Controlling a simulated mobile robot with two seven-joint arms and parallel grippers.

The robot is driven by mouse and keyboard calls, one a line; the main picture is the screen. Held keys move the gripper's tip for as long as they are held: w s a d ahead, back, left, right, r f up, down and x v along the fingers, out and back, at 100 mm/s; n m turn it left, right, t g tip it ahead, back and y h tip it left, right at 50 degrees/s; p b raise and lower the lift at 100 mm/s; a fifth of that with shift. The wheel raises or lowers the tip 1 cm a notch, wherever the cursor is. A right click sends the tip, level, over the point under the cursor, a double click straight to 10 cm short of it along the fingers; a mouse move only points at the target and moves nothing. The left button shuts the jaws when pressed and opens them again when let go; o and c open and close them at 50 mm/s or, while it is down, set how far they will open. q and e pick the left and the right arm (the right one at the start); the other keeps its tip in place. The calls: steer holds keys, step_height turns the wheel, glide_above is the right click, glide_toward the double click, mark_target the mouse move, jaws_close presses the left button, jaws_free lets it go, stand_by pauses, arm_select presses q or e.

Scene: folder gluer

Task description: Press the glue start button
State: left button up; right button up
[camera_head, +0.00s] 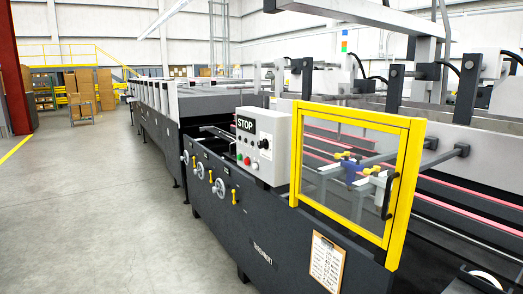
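A light grey control box (277,140) stands on the near side of the dark machine (214,211), left of the yellow-framed guard door. It bears a STOP sign (244,124) on its left face. Below the sign are a small green button (239,157) and a red button (247,161). A black knob (264,143) sits on the box's right-hand face. I cannot read any label for the glue start button. Neither of my grippers is in view.
The yellow-framed clear guard door (409,165) looks closed, with a black handle (388,196). Handwheels (218,188) line the machine's side. A clipboard (327,262) hangs on the front. The grey floor (95,210) at left is clear; boxes (105,90) stand far back.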

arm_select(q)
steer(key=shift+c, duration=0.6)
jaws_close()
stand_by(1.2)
